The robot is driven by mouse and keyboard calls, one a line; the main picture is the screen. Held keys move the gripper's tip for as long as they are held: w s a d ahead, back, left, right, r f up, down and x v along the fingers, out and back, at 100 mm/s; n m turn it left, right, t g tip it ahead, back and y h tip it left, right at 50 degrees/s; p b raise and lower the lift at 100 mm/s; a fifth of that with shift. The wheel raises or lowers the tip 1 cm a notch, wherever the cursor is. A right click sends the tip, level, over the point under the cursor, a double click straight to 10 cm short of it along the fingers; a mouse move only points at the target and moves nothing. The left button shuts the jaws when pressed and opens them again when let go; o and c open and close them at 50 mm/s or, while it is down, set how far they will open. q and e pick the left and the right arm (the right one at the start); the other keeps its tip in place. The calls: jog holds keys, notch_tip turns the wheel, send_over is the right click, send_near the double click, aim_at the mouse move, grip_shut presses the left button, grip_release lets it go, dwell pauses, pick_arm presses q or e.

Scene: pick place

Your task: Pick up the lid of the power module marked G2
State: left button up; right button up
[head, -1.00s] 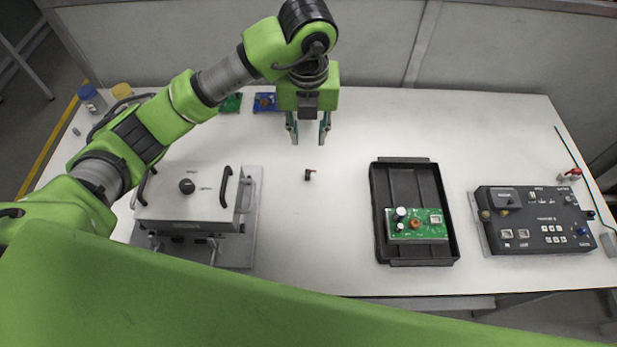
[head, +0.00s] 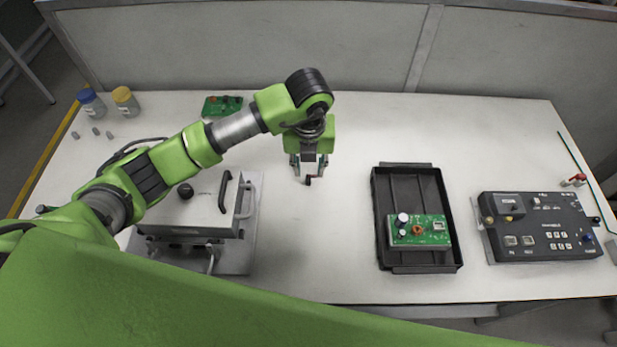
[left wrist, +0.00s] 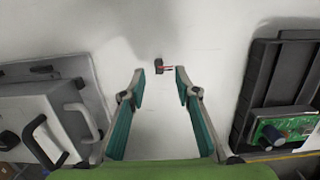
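I cannot read a G2 mark on anything, and no part is clearly the lid of a power module. A small dark piece with a red tip (head: 308,181) lies on the white table; it also shows in the left wrist view (left wrist: 159,67). My left gripper (head: 309,171) is open and empty above it. In the left wrist view the two fingertips (left wrist: 160,70) stand apart, with the small piece between or just beyond them. I cannot tell the height gap. My right gripper is not in view.
A black tray (head: 382,190) holds a green circuit board (head: 418,230). A black control box (head: 540,226) is at right. Two jars (head: 122,100) and a green board (head: 222,106) are at the back.

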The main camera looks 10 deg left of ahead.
aim_at(308, 178)
pick_arm(q)
notch_tip(308, 178, down, 4)
jog(key=shift+w+a+f+p, duration=0.1)
jog(key=shift+w+a+p, duration=0.05)
jog(key=shift+p, duration=0.35)
jog(key=c, duration=0.8)
